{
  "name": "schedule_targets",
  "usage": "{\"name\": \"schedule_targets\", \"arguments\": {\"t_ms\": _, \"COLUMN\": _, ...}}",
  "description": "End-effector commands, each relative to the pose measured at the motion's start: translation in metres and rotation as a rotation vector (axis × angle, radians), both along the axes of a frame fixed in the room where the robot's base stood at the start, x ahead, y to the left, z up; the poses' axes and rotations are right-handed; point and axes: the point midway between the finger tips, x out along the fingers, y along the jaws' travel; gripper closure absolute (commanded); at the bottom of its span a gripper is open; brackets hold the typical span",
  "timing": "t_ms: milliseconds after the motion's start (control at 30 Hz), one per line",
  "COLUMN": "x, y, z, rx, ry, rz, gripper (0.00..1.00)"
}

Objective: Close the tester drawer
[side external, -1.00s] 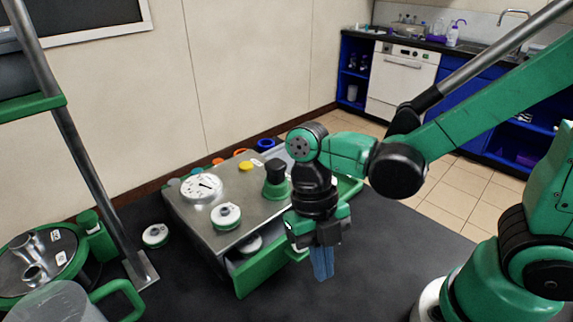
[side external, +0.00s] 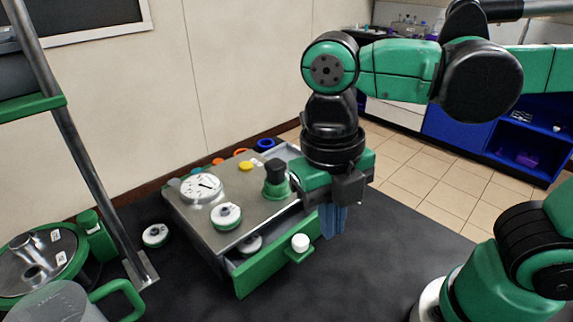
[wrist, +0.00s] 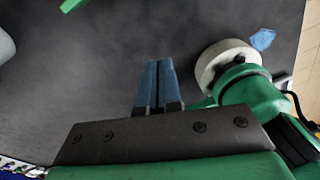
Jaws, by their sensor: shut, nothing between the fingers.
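The tester (side external: 213,238) is a metal box with a dial gauge on top, standing on the dark table. Its drawer (side external: 270,262) has a green front and is partly pulled out, with a pale round piece (side external: 250,244) inside. A white knob (side external: 300,243) sits on a green handle at the drawer front. My gripper (side external: 334,222) is shut and empty, pointing down, just right of the drawer front and higher in the picture than the knob. I cannot tell whether it touches the drawer. In the wrist view the blue fingers (wrist: 157,85) are together over dark table.
A white-and-green cap (side external: 226,215) and a green-and-black knob (side external: 275,180) stand on the tester. A round cap (side external: 156,235) lies left of it. A metal post (side external: 95,170), a green-handled jug (side external: 75,300) and a reactor lid (side external: 40,260) are further left. The table in front is clear.

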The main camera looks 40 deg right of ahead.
Motion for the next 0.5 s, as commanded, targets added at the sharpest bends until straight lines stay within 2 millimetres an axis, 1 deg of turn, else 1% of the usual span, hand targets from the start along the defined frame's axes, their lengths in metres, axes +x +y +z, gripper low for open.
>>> {"name": "schedule_targets", "arguments": {"t_ms": 33, "x": -0.010, "y": 0.002, "z": -0.001, "rx": -0.017, "ry": -0.060, "rz": 0.017, "gripper": 1.00}}
{"name": "schedule_targets", "arguments": {"t_ms": 200, "x": -0.023, "y": 0.005, "z": -0.003, "rx": -0.029, "ry": -0.235, "rz": 0.027, "gripper": 1.00}}
{"name": "schedule_targets", "arguments": {"t_ms": 333, "x": -0.026, "y": 0.006, "z": -0.005, "rx": -0.020, "ry": -0.298, "rz": 0.029, "gripper": 1.00}}
{"name": "schedule_targets", "arguments": {"t_ms": 500, "x": -0.024, "y": 0.006, "z": -0.013, "rx": -0.019, "ry": -0.309, "rz": 0.026, "gripper": 1.00}}
